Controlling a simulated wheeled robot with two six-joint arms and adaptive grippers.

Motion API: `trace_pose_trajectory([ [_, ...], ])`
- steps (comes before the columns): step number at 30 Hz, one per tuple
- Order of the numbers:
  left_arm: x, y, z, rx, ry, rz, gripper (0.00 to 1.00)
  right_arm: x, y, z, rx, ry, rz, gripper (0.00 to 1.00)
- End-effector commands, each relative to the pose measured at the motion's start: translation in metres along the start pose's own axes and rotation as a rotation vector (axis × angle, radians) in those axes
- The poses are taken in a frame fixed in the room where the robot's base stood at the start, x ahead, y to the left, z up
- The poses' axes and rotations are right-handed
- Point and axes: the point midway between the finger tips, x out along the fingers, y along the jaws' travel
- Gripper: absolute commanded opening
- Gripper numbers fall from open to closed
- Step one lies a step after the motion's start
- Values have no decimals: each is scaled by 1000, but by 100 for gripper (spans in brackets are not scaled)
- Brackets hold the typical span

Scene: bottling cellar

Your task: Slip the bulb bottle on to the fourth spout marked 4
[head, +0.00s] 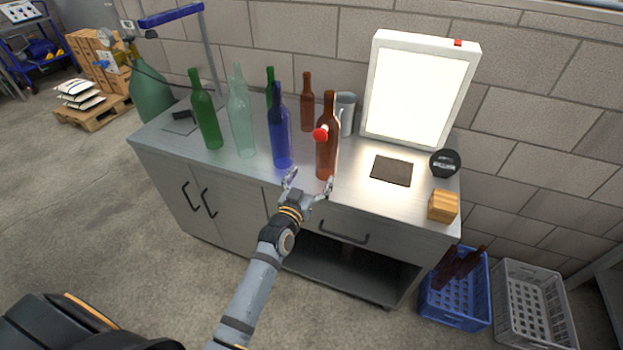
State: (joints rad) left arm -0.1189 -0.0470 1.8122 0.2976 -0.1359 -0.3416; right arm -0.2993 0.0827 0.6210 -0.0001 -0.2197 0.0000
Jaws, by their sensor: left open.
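Several bottles stand upright on the metal counter (360,202). A brown bottle (326,162) is near the front edge, with a round red thing (320,134) in front of its upper body. A blue bottle (280,138) stands left of it. I cannot tell which is the bulb bottle. No spout marked 4 can be made out. My left gripper (309,185) is open and empty at the counter's front edge, its fingers spread just in front of the blue and brown bottles. My right gripper is not in view.
Green (205,120) and pale green (241,125) bottles stand left; a smaller brown one (307,108) is behind. A lit panel (415,90), dark mat (391,171), black round object (445,162) and wooden block (443,206) are right. A blue crate (455,305) holds bottles below.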

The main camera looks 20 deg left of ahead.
Motion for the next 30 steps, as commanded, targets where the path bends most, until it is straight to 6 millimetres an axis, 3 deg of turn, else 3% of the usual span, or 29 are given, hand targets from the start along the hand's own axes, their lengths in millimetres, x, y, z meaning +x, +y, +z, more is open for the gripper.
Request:
trace_pose_trajectory([
  [8,4,0,-4,0,8,0,90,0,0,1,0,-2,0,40],
  [30,62,0,-3,1,7,-1,90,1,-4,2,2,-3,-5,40],
])
